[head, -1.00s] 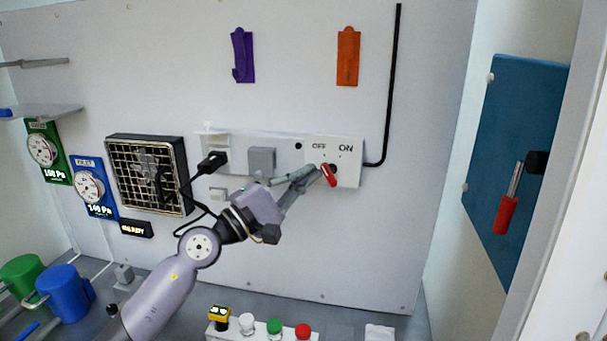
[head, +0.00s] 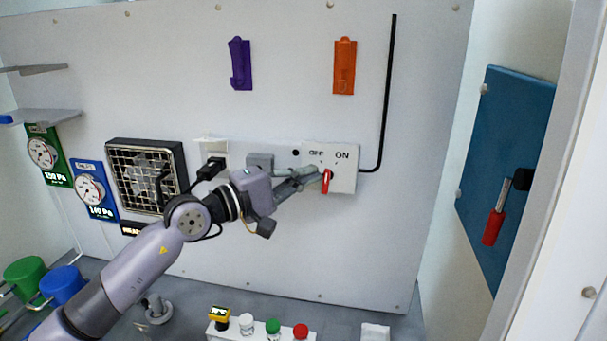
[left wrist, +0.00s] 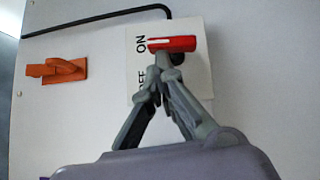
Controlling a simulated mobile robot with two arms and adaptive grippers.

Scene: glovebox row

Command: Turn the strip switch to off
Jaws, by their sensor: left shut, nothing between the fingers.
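The strip switch is a red handle (head: 327,180) on a white panel (head: 345,182) marked OFF and ON at the right end of the wall strip. The handle stands about upright in the head view. In the left wrist view the red handle (left wrist: 172,44) lies sideways, with a white line at its left end, near the ON mark. My left gripper (head: 314,173) is shut and empty, its tips right beside the handle on its left side. In the left wrist view the closed fingertips (left wrist: 158,62) are just below it; I cannot tell whether they touch.
A black cable (head: 386,100) runs up from the panel. A grey box (head: 260,160) and a black plug (head: 210,169) sit on the strip, near my left arm. A fan (head: 146,178) is at left. Below, a button box (head: 260,332) stands on the bench.

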